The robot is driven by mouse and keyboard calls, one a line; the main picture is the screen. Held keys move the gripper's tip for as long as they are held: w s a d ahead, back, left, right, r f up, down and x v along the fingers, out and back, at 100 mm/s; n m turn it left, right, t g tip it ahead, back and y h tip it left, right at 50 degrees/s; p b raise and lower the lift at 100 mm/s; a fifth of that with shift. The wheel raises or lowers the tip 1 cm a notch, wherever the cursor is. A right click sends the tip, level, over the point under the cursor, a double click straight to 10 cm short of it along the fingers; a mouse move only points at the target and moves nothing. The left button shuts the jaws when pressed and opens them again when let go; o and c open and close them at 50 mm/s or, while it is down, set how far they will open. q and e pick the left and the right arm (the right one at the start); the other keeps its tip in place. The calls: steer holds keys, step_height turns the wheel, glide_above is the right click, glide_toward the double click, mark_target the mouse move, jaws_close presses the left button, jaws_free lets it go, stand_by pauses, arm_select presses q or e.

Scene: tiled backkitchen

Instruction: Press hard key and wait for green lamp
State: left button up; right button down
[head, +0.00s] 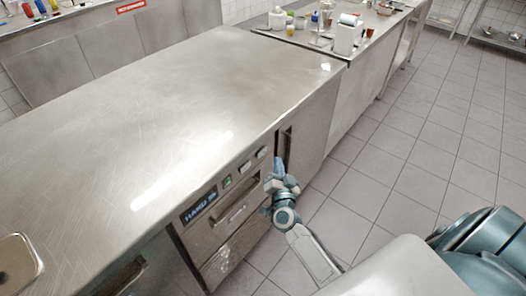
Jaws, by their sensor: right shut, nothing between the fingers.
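A control panel (236,177) is set in the front face of the steel counter, below its top edge. Its display (199,206) shows blue-white letters that seem to read "HARD" and more. To the right of it are a small greenish square (227,183) and pale keys (245,167), (261,153). I cannot read their labels or tell whether a lamp is lit. My right gripper (277,168) is shut and empty, close to the right end of the panel. I cannot tell whether it touches anything. My left gripper is out of view.
The steel counter top (150,110) is mostly bare, with a metal-rimmed inset (18,262) at the front left. Drawer handles (237,200) stick out below the panel. Bottles and a white box (347,34) stand on the far counter. The tiled floor (400,150) at right is clear.

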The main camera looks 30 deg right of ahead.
steer(key=shift+s+d, duration=0.2)
steer(key=shift+s, duration=0.25)
steer(key=shift+s+d, duration=0.2)
steer(key=shift+s, duration=0.25)
steer(key=shift+f, duration=0.1)
steer(key=s+a+f+n+g+y, duration=0.25)
steer(key=s+f, duration=0.25)
steer(key=f, duration=0.6)
steer(key=s+a+f+n+g+y, duration=0.1)
steer(key=s+f+n+g+y, duration=0.3)
steer(key=f, duration=0.6)
steer(key=s+a+f+n, duration=0.15)
steer(key=s+f, duration=0.35)
steer(key=f, duration=0.6)
steer(key=s+f+n+g, duration=0.1)
steer(key=s+f+g, duration=0.2)
steer(key=s+f, duration=0.3)
steer(key=s+f+n+g, duration=0.2)
steer(key=s+f+g, duration=0.2)
steer(key=s, duration=1.2)
steer(key=s+f+n+g, duration=0.1)
steer(key=s+f+g, duration=0.2)
steer(key=s+f, duration=0.4)
steer(key=s, duration=0.4)
steer(key=shift+s+f, duration=0.35)
